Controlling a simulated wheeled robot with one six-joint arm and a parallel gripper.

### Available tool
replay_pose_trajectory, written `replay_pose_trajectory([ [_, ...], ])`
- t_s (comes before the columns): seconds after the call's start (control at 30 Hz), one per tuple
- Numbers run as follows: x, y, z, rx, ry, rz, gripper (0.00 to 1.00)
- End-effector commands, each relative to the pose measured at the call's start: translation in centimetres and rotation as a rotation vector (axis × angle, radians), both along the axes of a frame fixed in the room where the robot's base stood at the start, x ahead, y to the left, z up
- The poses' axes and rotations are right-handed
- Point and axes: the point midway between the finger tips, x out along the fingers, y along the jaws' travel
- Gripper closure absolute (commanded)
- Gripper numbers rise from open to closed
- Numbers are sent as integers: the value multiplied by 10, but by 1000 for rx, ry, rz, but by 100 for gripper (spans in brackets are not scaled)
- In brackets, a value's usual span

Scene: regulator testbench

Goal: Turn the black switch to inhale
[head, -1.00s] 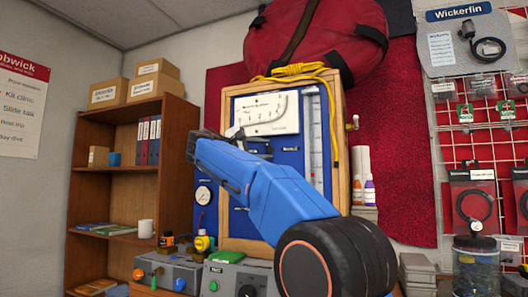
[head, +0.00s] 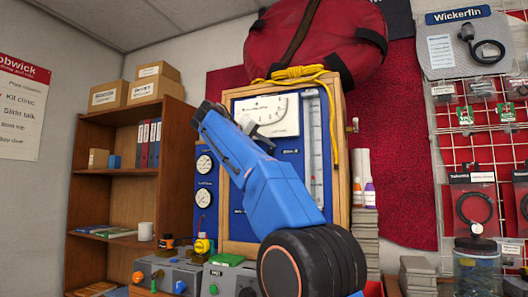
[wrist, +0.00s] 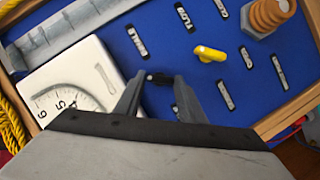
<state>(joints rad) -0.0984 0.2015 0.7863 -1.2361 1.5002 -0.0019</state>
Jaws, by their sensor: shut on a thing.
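The blue test panel (head: 290,163) stands in a wooden frame in the head view. It also fills most of the wrist view (wrist: 180,60). In the wrist view, my gripper (wrist: 159,82) is at the panel, its two grey fingers closed on the small black switch (wrist: 158,76). Only a bit of the switch shows between the fingertips. A yellow switch (wrist: 209,53) sits just to its right, apart from the fingers. In the head view my blue arm covers the panel's middle, and the switch cannot be made out.
A white dial gauge (wrist: 68,85) lies close left of my gripper in the wrist view. An orange-brown ribbed fitting (wrist: 268,15) is at the upper right. Two round gauges (head: 203,180) are left of the frame. Grey boxes with knobs (head: 165,275) stand below the panel.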

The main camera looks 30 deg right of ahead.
Motion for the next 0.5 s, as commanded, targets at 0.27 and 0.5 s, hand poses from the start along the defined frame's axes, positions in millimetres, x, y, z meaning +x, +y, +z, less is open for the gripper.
replay_pose_trajectory([
  [0.27,-1,-1,-1,70,-84,-3,86],
  [0.5,0,-1,-1,89,-107,-2,86],
])
